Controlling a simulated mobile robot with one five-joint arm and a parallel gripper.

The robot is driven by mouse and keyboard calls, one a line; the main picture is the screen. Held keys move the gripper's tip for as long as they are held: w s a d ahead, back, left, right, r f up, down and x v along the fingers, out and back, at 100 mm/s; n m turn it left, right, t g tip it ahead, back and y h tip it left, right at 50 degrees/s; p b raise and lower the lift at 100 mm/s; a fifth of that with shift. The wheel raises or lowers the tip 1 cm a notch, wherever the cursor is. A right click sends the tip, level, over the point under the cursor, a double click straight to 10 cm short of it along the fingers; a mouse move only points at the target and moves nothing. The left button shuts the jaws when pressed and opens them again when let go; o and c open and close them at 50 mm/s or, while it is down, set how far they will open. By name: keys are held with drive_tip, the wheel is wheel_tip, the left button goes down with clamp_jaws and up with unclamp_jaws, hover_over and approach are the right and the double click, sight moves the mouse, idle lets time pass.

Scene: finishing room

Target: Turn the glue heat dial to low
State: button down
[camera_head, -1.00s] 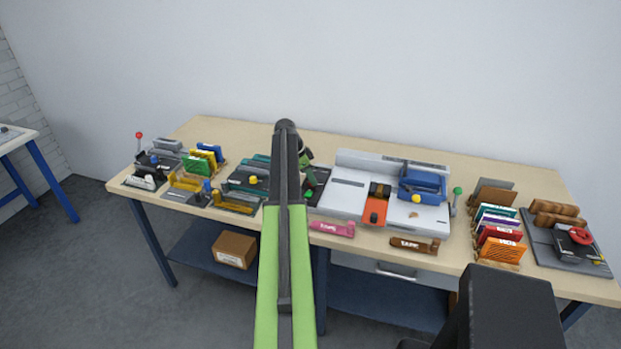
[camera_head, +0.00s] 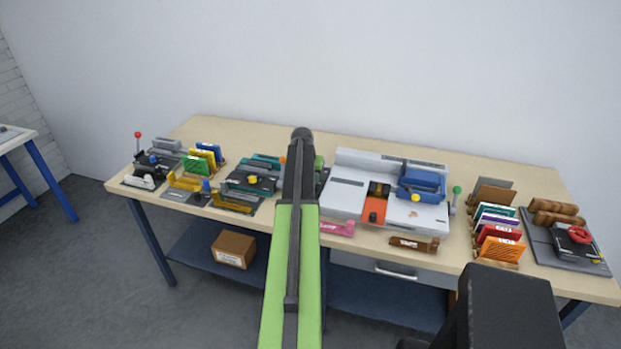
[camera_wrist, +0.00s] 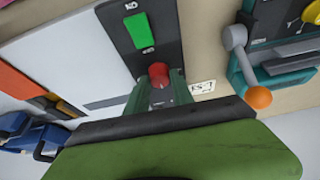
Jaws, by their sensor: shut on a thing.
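In the wrist view a red knob (camera_wrist: 158,73) stands on a dark panel (camera_wrist: 163,35). My gripper (camera_wrist: 161,87) has its green fingers on either side of the knob and is shut on it. A green rectangular switch (camera_wrist: 140,30) sits on the same panel, with small white markings that I cannot read. The knob's pointer and setting cannot be made out. In the head view my arm hides the knob and most of the panel.
A white machine bed (camera_head: 345,195) with blue and orange parts lies right of my arm in the head view. A teal machine (camera_head: 252,175) stands left of it. Its lever with an orange ball (camera_wrist: 258,97) is close to my gripper in the wrist view.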

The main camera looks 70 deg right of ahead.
drive_tip(key=n+t, duration=0.1)
drive_tip(key=n, duration=0.4)
drive_tip(key=n+t+y, duration=0.1)
drive_tip(key=n, duration=0.1)
drive_tip(key=shift+s+d+t, duration=0.1)
drive_tip(key=shift+s+t, duration=0.15)
drive_tip(key=shift+t, duration=0.05)
drive_tip(key=n+y, duration=0.1)
drive_tip(key=n, duration=0.2)
drive_tip(key=n+t+y, duration=0.1)
drive_tip(key=n, duration=0.2)
drive_tip(key=shift+s+d+n, duration=0.1)
drive_tip(key=shift+d+n, duration=0.05)
drive_tip(key=shift+n, duration=0.25)
drive_tip(key=c, duration=1.1)
unclamp_jaws()
drive_tip(key=shift+r+t, duration=0.15)
drive_tip(key=shift+t, duration=0.15)
